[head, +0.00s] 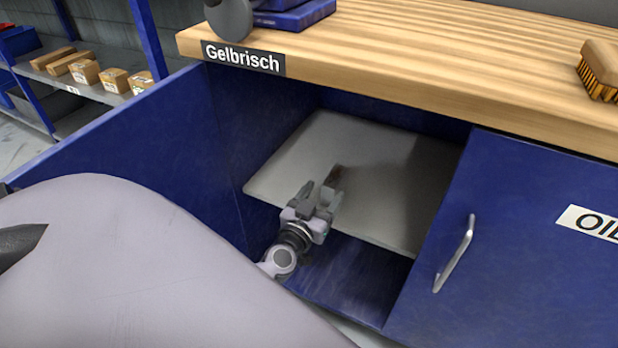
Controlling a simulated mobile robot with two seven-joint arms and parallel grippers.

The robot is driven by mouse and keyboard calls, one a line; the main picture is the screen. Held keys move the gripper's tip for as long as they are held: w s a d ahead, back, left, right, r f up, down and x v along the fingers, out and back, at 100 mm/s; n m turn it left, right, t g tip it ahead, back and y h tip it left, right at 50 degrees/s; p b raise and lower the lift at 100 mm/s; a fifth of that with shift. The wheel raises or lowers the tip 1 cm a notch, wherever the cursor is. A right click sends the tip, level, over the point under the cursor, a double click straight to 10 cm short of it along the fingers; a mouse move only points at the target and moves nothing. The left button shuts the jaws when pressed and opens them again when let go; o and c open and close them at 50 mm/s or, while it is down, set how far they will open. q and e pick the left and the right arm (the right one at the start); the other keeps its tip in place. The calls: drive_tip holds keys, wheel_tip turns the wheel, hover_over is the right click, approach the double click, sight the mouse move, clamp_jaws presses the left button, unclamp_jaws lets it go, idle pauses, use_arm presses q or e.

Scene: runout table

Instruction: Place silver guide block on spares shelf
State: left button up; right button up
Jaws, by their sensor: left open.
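My left gripper (320,183) reaches into an open blue cabinet under the workbench. It is over the grey shelf (370,150) inside, with its two fingers apart and nothing clearly held between them. A dark brownish patch shows at the tip of the right-hand finger; I cannot tell whether it is shadow or a thing. I cannot make out a silver guide block anywhere in view. No label reading spares is visible, so I cannot tell which shelf is the spares shelf. My right gripper is not in view.
The wooden worktop (420,60) overhangs the cabinet, with a "Gelbrisch" label (243,57) and a brush (600,68). The cabinet's open door (130,140) stands left; a closed door with a handle (455,253) is right. Cartons (84,72) fill a rack behind. The grey shelf looks mostly bare.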

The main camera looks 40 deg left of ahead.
use_arm(q)
drive_tip(key=b+v, duration=0.1)
drive_tip(key=v, duration=0.6)
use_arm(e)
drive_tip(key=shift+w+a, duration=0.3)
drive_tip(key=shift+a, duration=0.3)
use_arm(q)
drive_tip(key=s+d+m+g+h, duration=0.3)
drive_tip(key=s+d+h, duration=0.1)
drive_tip(key=d, duration=0.5)
drive_tip(key=s+d+m+g+h, duration=0.2)
drive_tip(key=s+d+m+h, duration=0.1)
drive_tip(key=d, duration=0.7)
drive_tip(key=s+h, duration=0.1)
drive_tip(key=h, duration=0.1)
drive_tip(key=shift+s+r+g+h, duration=0.25)
drive_tip(key=shift+s+g+h, duration=0.05)
drive_tip(key=shift+g, duration=0.1)
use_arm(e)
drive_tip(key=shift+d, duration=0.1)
